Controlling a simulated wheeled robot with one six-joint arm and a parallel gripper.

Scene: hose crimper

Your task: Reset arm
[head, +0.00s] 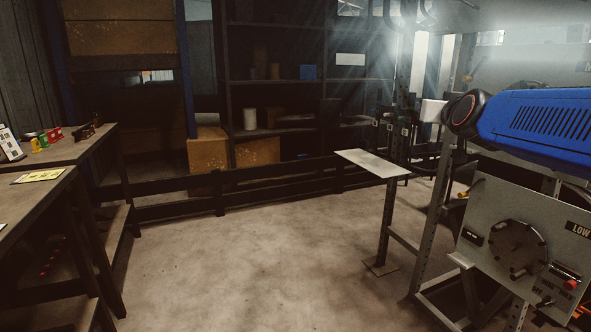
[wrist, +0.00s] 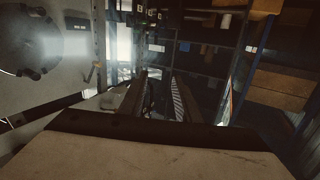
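A blue arm link (head: 535,118) with a black round joint, which looks like part of my own arm, reaches in from the right edge of the head view. My gripper (wrist: 160,90) shows in the wrist view as two dark fingers with a gap between them. It is open, and I see nothing held in the gap. My gripper cannot be made out in the head view. The grey crimper panel (head: 485,205) with its round black die head (head: 517,248) stands below the blue link. The die head also shows at the upper left of the wrist view (wrist: 32,38).
A small plate on a post (head: 373,163) stands left of the crimper. A workbench (head: 75,152) with small coloured items and a yellow label lies at left. A low dark rail (head: 270,175) runs before shelves with boxes. The concrete floor (head: 250,260) between is clear.

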